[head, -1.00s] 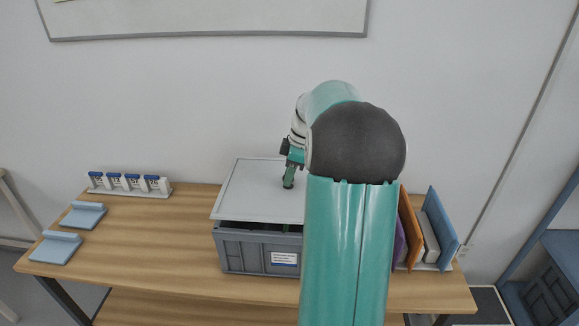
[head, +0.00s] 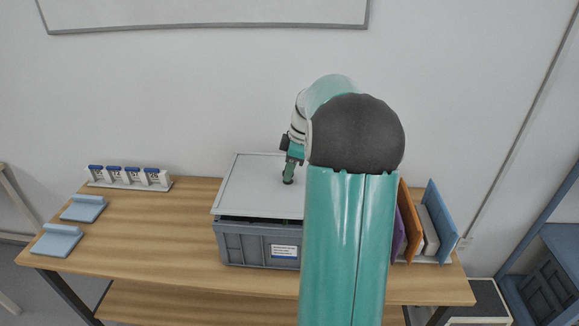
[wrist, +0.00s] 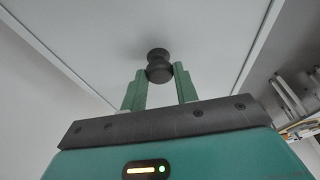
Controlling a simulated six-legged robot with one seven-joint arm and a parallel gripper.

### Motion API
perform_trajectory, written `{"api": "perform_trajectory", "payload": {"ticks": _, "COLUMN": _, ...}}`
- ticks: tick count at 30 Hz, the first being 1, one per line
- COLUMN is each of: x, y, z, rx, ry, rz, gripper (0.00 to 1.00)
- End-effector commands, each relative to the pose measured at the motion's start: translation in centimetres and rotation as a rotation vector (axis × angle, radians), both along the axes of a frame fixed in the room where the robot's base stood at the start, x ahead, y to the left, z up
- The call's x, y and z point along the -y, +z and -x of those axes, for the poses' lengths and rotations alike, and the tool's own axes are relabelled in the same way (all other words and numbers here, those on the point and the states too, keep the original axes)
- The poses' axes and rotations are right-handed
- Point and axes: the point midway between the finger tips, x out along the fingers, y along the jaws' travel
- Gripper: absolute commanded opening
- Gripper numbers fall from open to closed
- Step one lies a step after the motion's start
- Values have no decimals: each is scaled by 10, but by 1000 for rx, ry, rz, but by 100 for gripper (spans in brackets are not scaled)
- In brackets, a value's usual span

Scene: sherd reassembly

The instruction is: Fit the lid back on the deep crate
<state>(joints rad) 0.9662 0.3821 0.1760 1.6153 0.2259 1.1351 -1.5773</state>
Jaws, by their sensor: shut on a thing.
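The deep crate (head: 245,245) is a grey box with a white label on its front, standing on the wooden table. The flat pale lid (head: 250,187) lies over the top of the crate, with a thin dark gap showing along the front edge. My arm hides the right part of both. My gripper (head: 288,181) is above the middle of the lid. In the wrist view my gripper (wrist: 160,78) is shut on the dark round knob (wrist: 158,59) of the lid (wrist: 200,40). I cannot tell whether the lid touches the crate rim all round.
A rack of blue-capped bottles (head: 128,179) stands at the back left of the table (head: 140,255). Two blue pieces (head: 83,208) lie at the left. A rack with orange and blue upright boards (head: 440,220) is right of the crate.

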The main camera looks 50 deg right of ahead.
Motion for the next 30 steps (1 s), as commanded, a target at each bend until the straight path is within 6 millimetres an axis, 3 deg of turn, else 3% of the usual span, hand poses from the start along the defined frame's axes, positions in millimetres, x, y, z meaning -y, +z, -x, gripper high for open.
{"api": "perform_trajectory", "payload": {"ticks": 30, "x": 0, "y": -18, "z": 0, "rx": 1, "ry": 0, "rz": 1, "gripper": 0}}
